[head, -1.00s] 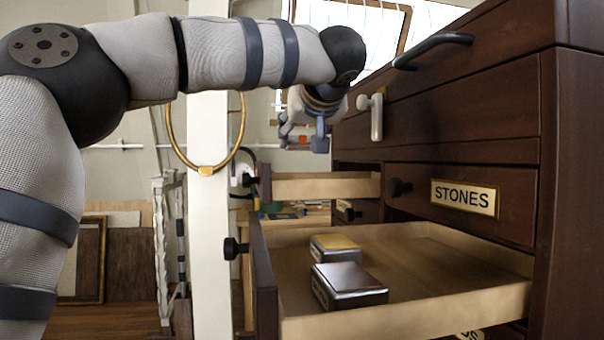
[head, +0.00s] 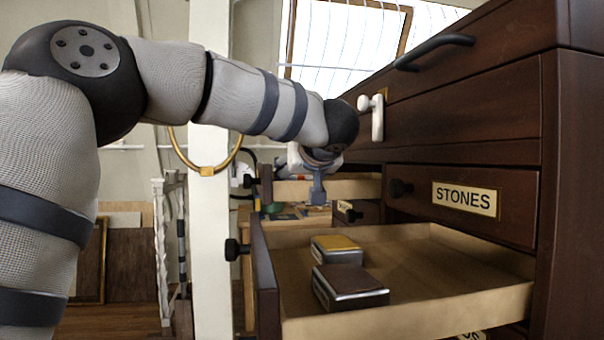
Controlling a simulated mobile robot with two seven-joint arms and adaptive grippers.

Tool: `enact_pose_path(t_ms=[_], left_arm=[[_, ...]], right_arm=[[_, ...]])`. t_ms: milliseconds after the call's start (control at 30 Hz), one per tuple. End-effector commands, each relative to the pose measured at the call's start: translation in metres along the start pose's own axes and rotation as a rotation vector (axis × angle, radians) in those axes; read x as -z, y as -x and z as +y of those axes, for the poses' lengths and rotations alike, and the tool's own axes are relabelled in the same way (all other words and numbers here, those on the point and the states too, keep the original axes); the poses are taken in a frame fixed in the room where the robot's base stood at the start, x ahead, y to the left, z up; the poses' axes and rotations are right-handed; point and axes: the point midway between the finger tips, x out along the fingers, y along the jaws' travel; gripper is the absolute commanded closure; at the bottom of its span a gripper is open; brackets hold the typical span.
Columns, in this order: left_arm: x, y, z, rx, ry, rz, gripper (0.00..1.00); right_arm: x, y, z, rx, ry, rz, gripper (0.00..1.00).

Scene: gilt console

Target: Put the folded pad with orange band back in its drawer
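My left gripper (head: 317,187) points down over the farther open drawer (head: 350,189), at its left part. It is small in the head view and partly behind my own wrist, so I cannot tell whether its fingers are open or shut. The folded pad with orange band cannot be made out now. The farther drawer's inside is hidden behind its pale side wall. The nearer open drawer (head: 410,322) holds a yellow-topped block (head: 337,246) and a brown-topped block (head: 349,280), side by side. My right gripper is out of view.
The dark wood cabinet (head: 465,105) fills the right side. A closed drawer labelled STONES (head: 464,198) sits above the nearer open drawer. A white post (head: 210,235) stands left of the drawers. The nearer drawer's right part is bare.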

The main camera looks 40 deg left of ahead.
Motion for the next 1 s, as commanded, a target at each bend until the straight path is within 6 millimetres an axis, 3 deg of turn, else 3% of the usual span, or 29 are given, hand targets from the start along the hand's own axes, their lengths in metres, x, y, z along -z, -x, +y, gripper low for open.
enact_pose_path(t_ms=[333, 467, 800, 1000], left_arm=[[0.004, 0.001, 0.000, 0.000, 0.001, 0.002, 0.31], [0.001, 0.013, 0.001, -0.002, 0.000, -0.006, 0.31], [0.004, 0.085, 0.000, -0.003, 0.001, 0.001, 0.31], [0.003, 0.115, 0.000, -0.001, 0.000, 0.001, 0.31]], right_arm=[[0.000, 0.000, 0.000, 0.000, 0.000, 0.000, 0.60], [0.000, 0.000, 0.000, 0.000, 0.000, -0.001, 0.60], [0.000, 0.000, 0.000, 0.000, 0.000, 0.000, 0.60], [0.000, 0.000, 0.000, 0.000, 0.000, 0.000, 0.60]])
